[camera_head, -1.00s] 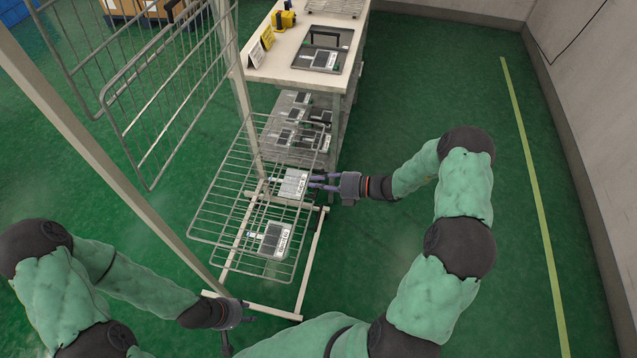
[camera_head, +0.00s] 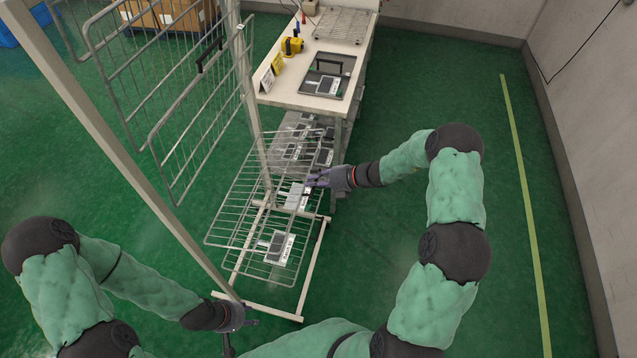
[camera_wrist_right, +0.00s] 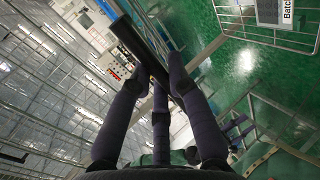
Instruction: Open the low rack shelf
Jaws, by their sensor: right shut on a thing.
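The low rack shelf (camera_head: 222,232) is a wire shelf low on the pale wheeled rack, with grey labelled keypad units (camera_head: 279,246) on it. My right gripper (camera_head: 312,182) is at the shelf's right side, beside the farther unit (camera_head: 297,195). In the right wrist view its purple fingers (camera_wrist_right: 160,95) are shut on a black bar (camera_wrist_right: 138,48), which looks like a handle. The head view does not show clearly where this bar joins the shelf. My left gripper (camera_head: 243,327) is empty near the rack's front foot, its fingers looking spread.
Upper wire shelves (camera_head: 190,140) with a black handle hang to the left, behind a slanting pale post (camera_head: 110,135). A white table (camera_head: 280,95) with a keypad tray and yellow tool stands behind. Green floor (camera_head: 410,100) to the right is clear up to the wall.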

